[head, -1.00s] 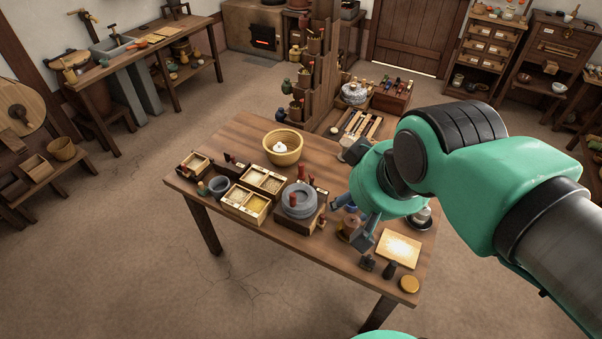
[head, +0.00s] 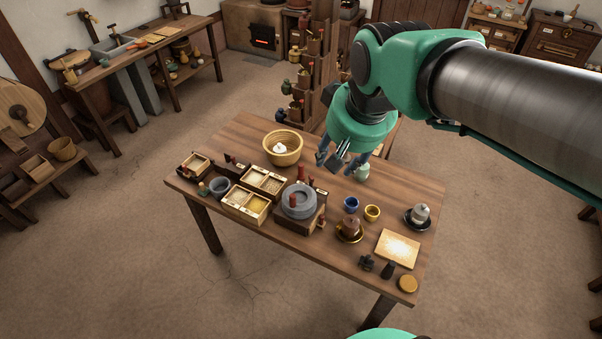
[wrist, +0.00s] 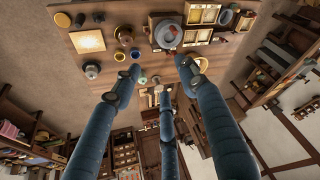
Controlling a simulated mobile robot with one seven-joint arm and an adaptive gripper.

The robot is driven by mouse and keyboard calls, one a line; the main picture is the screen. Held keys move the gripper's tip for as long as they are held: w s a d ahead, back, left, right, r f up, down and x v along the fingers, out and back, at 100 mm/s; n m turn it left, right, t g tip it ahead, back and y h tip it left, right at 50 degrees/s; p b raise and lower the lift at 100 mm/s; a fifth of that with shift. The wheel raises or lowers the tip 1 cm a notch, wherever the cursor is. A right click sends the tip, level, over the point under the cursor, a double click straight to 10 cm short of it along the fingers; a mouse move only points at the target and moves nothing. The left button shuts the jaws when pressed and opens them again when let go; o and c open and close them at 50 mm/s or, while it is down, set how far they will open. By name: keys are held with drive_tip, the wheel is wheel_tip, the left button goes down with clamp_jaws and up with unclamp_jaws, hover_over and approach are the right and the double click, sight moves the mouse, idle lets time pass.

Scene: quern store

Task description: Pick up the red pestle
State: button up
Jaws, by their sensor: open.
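A red upright piece (head: 300,172) stands just behind the grey quern stone (head: 299,203) on the table; it looks like the red pestle, though its shape is small. A second red-brown peg (head: 293,200) stands at the quern. In the wrist view a red spot (wrist: 173,49) shows beside the quern (wrist: 168,33), close in the picture to one fingertip. My gripper (head: 341,165) is open and empty above the far side of the table, right of the red piece. Its spread fingers (wrist: 158,76) also show in the wrist view.
A woven basket (head: 283,147) with something white inside stands left of my gripper. Partitioned boxes (head: 245,204) lie left of the quern. A blue cup (head: 351,204), a yellow cup (head: 372,213) and a pale green jar (head: 363,172) stand to the right. A wooden rack (head: 322,75) rises behind.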

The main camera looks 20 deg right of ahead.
drive_tip(key=w+d+f+g+p, duration=0.1)
drive_tip(key=w+p, duration=0.1)
drive_tip(key=w, duration=1.4)
drive_tip(key=m+g+p, duration=0.2)
drive_tip(key=g+p, duration=0.2)
drive_tip(key=p, duration=0.1)
hover_over(301, 165)
wheel_tip(301, 165, down, 34)
drive_tip(key=shift+w+d+f, duration=0.15)
drive_tip(key=shift+w+d, duration=0.05)
drive_tip(key=shift+w, duration=0.05)
drive_tip(key=shift+f, duration=4.3)
drive_tip(key=shift+f, duration=0.1)
drive_tip(key=shift+s+a+f, duration=0.1)
drive_tip(key=shift+f, duration=1.15)
drive_tip(key=shift+s+a+f, duration=0.1)
drive_tip(key=shift+f, duration=1.1)
